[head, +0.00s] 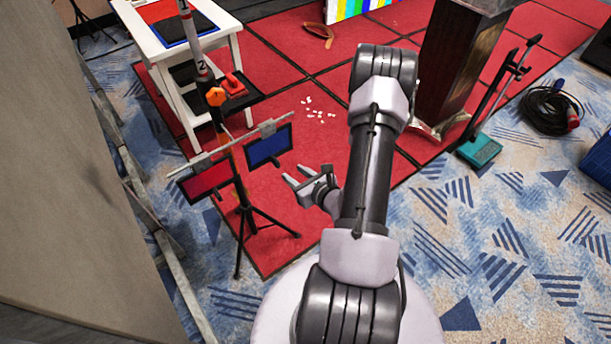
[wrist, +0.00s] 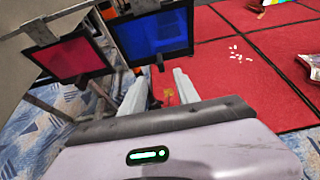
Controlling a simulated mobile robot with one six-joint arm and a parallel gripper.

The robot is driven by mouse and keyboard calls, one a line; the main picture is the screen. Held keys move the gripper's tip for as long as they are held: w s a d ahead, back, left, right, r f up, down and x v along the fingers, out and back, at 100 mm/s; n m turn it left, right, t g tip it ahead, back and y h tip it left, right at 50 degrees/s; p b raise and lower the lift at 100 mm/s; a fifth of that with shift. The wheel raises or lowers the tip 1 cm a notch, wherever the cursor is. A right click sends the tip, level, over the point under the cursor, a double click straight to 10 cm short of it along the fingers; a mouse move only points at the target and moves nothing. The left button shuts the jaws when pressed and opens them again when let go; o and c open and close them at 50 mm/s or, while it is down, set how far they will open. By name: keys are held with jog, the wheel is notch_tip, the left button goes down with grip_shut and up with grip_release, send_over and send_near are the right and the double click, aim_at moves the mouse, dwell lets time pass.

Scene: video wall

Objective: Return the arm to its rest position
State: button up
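My gripper (head: 307,180) is at the end of my arm, to the right of a black tripod stand, above the red carpet. Its two fingers are spread apart with nothing between them; they also show in the wrist view (wrist: 160,90). The stand (head: 246,207) bears a crossbar with a red panel (head: 207,181) and a blue panel (head: 269,146) hanging from it. In the wrist view the red panel (wrist: 69,56) and the blue panel (wrist: 153,36) hang just beyond the fingers. I cannot tell the exact gap between fingers and panels.
A white table (head: 207,45) stands behind the stand. White bits (head: 318,112) lie on the red carpet (head: 270,185). A dark pedestal (head: 455,65) stands right of my arm, with a teal box (head: 480,150) and coiled black cable (head: 545,108) farther right. A grey wall panel (head: 75,170) fills the left.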

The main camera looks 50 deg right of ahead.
jog(key=p+v, duration=0.1)
jog(key=v, duration=0.5)
jog(key=w+a+r+n+t+y, duration=0.1)
jog(key=w+a+r+n+y, duration=0.45)
jog(key=r, duration=0.35)
jog(key=w+a+r+n+g+y, duration=0.1)
jog(key=a+r+n+g+y, duration=0.1)
jog(key=a+r+n+y, duration=0.45)
jog(key=w+a+r+n+g+y, duration=0.1)
jog(key=a+r+n+g, duration=0.2)
jog(key=a, duration=0.7)
jog(key=s+a+r+n+g+h, duration=0.2)
jog(key=s+a+r+n+g, duration=0.35)
jog(key=s+a+n, duration=0.4)
jog(key=s+d+r+n+t+h, duration=0.1)
jog(key=r+n+h, duration=0.4)
jog(key=n, duration=0.5)
jog(key=shift+s+d+r+t+h, duration=0.15)
jog(key=shift+s+r+t+h, duration=0.25)
jog(key=shift+s+r+t, duration=0.55)
